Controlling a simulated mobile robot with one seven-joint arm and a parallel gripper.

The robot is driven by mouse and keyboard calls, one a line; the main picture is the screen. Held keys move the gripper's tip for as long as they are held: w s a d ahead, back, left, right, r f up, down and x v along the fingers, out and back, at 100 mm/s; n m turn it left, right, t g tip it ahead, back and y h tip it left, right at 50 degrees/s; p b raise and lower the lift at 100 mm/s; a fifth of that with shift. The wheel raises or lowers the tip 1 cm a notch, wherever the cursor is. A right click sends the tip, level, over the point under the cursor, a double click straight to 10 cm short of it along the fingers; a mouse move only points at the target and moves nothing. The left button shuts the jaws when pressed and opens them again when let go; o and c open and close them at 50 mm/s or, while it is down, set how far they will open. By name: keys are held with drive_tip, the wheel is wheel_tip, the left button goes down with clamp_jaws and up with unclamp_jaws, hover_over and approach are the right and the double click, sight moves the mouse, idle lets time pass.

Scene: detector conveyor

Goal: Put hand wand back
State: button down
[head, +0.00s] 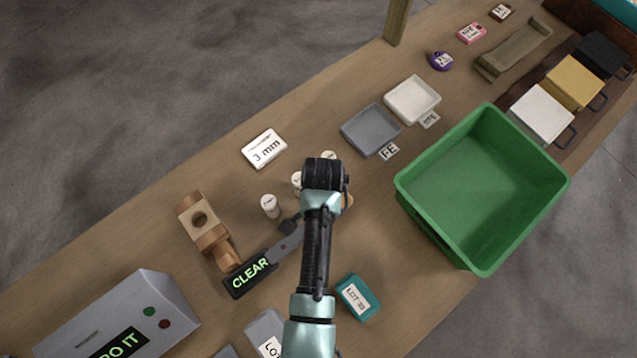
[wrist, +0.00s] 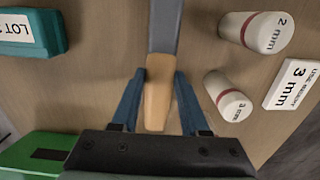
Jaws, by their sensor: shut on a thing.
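The hand wand has a tan handle (wrist: 157,100) and a grey shaft (wrist: 165,28) in the wrist view. My gripper (wrist: 160,73) is shut on the handle, with one blue finger on each side of it. In the head view my arm hides most of the grip; the grey shaft (head: 288,241) runs down-left toward a black display reading CLEAR (head: 250,275). I cannot tell if shaft and display are joined. A wooden stand with a round hole (head: 188,212) is up-left of the display, its lower block close to it.
White vials (head: 270,207), a 3 mm card (head: 264,149) and a teal LOT box (head: 357,297) are around my gripper. A green bin (head: 482,262) stands to the right. A grey control box (head: 120,310) is at lower left. Bare table lies left of the stand.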

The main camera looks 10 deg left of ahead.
drive_tip(key=shift+w+f, duration=0.1)
drive_tip(key=shift+f, duration=0.6)
drive_tip(key=shift+f, duration=0.15)
drive_tip(key=shift+c, duration=2.1)
unclamp_jaws()
